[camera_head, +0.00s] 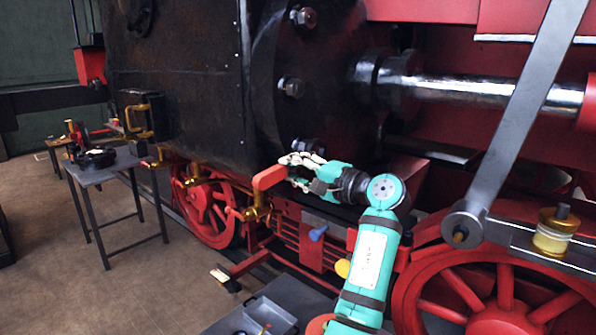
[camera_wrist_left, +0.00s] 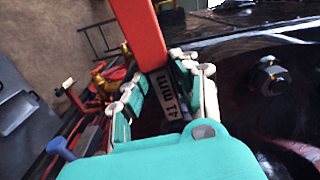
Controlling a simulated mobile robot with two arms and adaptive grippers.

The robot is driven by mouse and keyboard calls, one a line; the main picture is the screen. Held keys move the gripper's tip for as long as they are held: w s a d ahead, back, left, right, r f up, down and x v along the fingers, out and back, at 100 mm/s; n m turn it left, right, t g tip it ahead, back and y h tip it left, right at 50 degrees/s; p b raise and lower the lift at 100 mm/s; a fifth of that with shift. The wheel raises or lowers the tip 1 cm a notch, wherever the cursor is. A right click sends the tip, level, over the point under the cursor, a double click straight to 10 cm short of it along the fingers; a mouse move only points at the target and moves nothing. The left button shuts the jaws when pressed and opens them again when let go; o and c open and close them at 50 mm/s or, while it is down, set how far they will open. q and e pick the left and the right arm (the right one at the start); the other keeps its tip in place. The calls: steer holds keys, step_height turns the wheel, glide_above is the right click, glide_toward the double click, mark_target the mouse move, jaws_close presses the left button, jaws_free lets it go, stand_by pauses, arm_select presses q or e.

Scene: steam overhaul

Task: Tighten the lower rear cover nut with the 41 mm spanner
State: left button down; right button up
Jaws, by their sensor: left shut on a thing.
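My left gripper (camera_head: 298,162) is shut on the 41 mm spanner, close to the dark cylinder cover (camera_head: 262,75). The spanner's red handle (camera_head: 270,177) sticks out to the left of the fingers. In the left wrist view, the red handle (camera_wrist_left: 145,38) rises past the fingers, and a "41 mm" label (camera_wrist_left: 182,95) shows between them. The spanner's jaw is hidden. The low cover nut (camera_head: 307,145) is just above the gripper, partly covered by it; I cannot tell whether the spanner touches it. A cover nut also shows in the left wrist view (camera_wrist_left: 268,79). My right gripper is not in view.
Other cover nuts (camera_head: 291,87) stand higher. Brass cocks (camera_head: 257,203) are below the cylinder, close to the red handle. A steel piston rod (camera_head: 465,90) and slanted rod (camera_head: 530,95) lie to the right. A small table (camera_head: 110,172) stands at left, with open floor before it.

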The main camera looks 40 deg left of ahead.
arm_select(q)
steer(key=shift+a+r, duration=0.1)
steer(key=shift+a, duration=0.1)
steer(key=shift+a+r+p, duration=0.1)
steer(key=shift+a+p, duration=0.15)
steer(key=shift+p, duration=0.1)
stand_by(0.8)
steer(key=shift+a+p, duration=0.35)
steer(key=shift+a, duration=0.65)
stand_by(1.1)
steer(key=shift+r+m+p, duration=0.7)
steer(key=shift+p, duration=1.05)
steer(key=r+p, duration=0.1)
steer(key=p, duration=0.1)
steer(key=shift+r+m+p, duration=0.15)
steer(key=shift+m+p, duration=0.15)
steer(key=shift+m, duration=0.1)
steer(key=shift+r+m+p, duration=0.1)
steer(key=shift+m+p, duration=0.2)
steer(key=shift+p, duration=0.2)
